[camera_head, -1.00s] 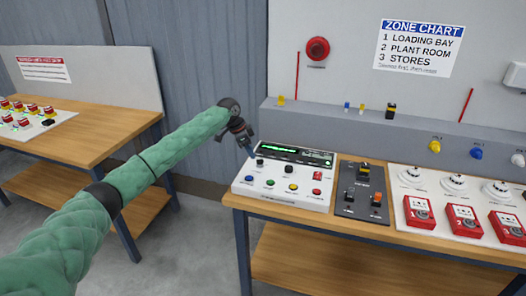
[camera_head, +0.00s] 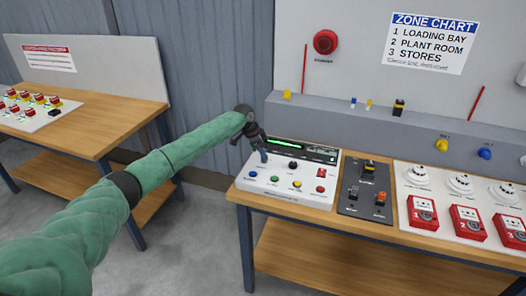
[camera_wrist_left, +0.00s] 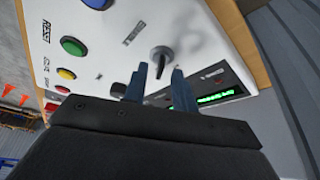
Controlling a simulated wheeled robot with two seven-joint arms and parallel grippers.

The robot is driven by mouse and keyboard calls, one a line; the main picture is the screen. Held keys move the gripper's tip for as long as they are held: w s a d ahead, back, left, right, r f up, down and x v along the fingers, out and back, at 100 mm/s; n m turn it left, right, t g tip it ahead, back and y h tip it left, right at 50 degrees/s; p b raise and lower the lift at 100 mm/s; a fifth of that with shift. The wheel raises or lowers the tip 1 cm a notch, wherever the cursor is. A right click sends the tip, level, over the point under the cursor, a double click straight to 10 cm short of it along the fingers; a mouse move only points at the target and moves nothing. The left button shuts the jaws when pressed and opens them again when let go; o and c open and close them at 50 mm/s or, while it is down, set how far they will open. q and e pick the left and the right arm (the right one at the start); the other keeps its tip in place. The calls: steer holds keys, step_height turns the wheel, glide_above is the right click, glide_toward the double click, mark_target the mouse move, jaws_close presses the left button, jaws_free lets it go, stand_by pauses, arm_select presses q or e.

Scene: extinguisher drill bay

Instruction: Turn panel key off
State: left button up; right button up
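The white control panel (camera_head: 262,186) lies on the wooden bench, with a green-lit display strip, coloured buttons and small dark knobs. My left gripper (camera_head: 264,155) is over its back left part and hides some of the controls there in the head view. In the left wrist view, the panel key (camera_wrist_left: 162,55) is a dark grey key in a round metal switch. My right gripper is out of view.
A dark switch plate (camera_head: 350,206) and a white board (camera_head: 405,178) with detectors and red call points lie to the right. A grey ledge (camera_head: 320,116) rises behind the panel. Another bench (camera_head: 105,115) stands at the left. The air in front of the panel is clear.

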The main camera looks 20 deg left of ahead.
arm_select(q)
steer(key=shift+d+f, duration=0.1)
steer(key=shift+f, duration=0.15)
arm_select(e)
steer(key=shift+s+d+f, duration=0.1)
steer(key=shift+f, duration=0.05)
arm_select(q)
jaws_close()
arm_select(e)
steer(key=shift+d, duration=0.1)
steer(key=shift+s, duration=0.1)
